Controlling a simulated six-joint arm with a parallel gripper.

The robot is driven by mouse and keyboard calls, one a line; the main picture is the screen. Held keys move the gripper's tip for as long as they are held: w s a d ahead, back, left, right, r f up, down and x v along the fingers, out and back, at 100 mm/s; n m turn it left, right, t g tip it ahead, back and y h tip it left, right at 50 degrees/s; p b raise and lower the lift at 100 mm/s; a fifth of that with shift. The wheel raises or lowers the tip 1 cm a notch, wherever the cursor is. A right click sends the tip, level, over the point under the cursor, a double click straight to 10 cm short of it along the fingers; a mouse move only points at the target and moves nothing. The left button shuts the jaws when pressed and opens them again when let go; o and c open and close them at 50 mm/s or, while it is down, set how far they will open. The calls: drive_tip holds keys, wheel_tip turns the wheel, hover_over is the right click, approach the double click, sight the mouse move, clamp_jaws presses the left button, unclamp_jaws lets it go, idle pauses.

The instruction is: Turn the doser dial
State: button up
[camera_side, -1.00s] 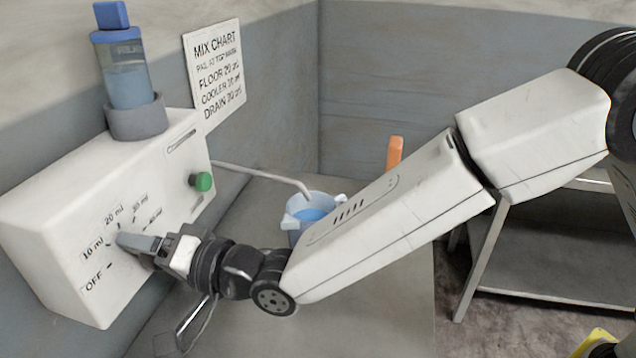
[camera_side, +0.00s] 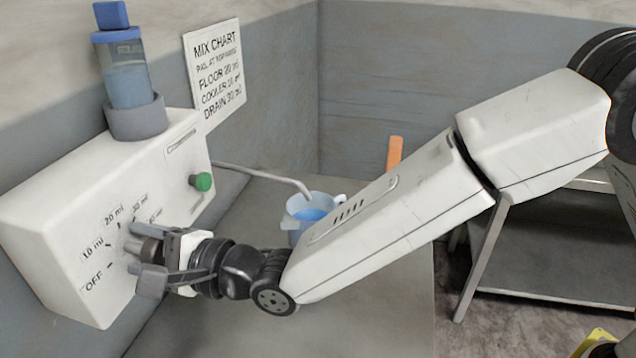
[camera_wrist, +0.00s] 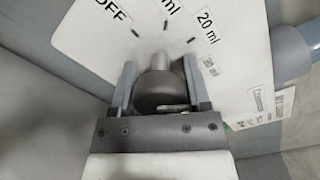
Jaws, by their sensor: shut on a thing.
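The doser dial (camera_side: 147,248) is a dark grey knob on the front of the white doser box (camera_side: 60,215). Printed marks around it include OFF, 10 ml and 20 ml, with more marks to the right. My gripper (camera_side: 146,262) is at the dial, with one grey finger showing below and in front of it. In the wrist view, the dial (camera_wrist: 160,90) sits between the two fingers of my gripper (camera_wrist: 160,82), and the jaws are shut on it. Which mark the dial points to is not clear.
A bottle of blue liquid (camera_side: 127,75) stands in a grey collar on the box. A green button (camera_side: 201,182) is on the box's right part. A thin spout (camera_side: 260,173) leads to a jug (camera_side: 312,214) with blue liquid. A mix chart (camera_side: 215,75) hangs behind.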

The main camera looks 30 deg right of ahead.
drive_tip(key=shift+m, duration=1.4)
drive_tip(key=o, duration=1.3)
drive_tip(key=shift+s+d, duration=0.1)
drive_tip(key=v, duration=0.7)
drive_tip(key=shift+s+d, duration=0.2)
drive_tip(key=shift+d, duration=0.05)
